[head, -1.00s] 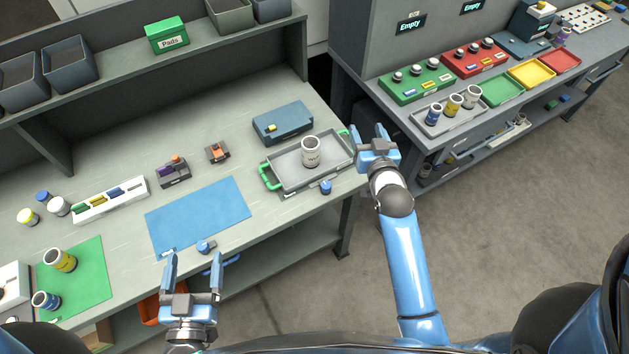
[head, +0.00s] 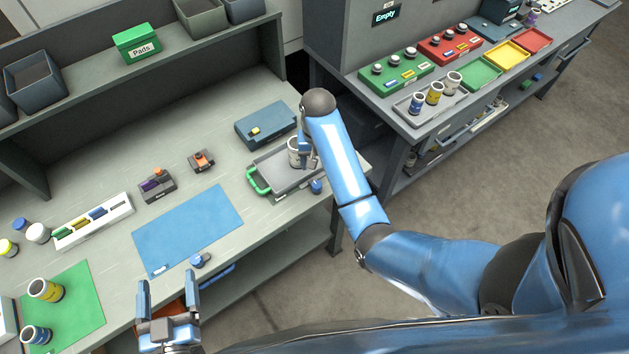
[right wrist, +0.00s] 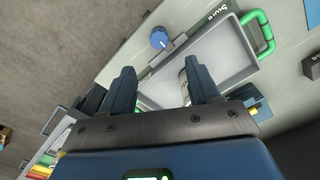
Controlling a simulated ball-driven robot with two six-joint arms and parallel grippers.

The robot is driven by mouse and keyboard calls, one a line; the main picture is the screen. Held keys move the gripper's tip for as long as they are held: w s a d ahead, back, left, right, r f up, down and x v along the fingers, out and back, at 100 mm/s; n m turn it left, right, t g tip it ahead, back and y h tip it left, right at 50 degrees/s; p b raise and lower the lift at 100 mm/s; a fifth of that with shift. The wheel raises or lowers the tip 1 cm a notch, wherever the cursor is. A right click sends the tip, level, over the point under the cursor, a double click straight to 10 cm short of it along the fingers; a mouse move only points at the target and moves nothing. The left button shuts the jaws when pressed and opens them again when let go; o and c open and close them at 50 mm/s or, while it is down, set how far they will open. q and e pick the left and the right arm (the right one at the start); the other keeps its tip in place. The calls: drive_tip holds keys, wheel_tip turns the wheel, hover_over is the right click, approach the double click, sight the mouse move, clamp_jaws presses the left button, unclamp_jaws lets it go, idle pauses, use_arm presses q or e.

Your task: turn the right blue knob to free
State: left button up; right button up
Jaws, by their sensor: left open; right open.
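The right blue knob (head: 316,187) is at the front edge of the bench, beside the grey tray (head: 290,184). In the right wrist view, the knob (right wrist: 160,38) shows a pale mark on its face, beyond my fingertips. My right gripper (right wrist: 163,78) is open, with its fingers over the tray area and apart from the knob. In the head view my right arm partly hides that gripper (head: 308,160). The left blue knob (head: 200,261) is at the bench edge by the blue mat. My left gripper (head: 168,288) is open and empty in front of the bench.
A white container (head: 294,152) stands in the green-handled tray, close to my right gripper. A blue-grey case (head: 265,124) lies behind the tray. The blue mat (head: 188,230) is nearly clear. A second bench with colored trays (head: 478,73) stands to the right.

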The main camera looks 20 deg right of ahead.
sight(317, 184)
wheel_tip(317, 184, down, 11)
drive_tip(key=shift+r+p, duration=0.1)
drive_tip(key=shift+p, duration=0.75)
drive_tip(key=shift+c, duration=0.2)
drive_tip(key=c, duration=1)
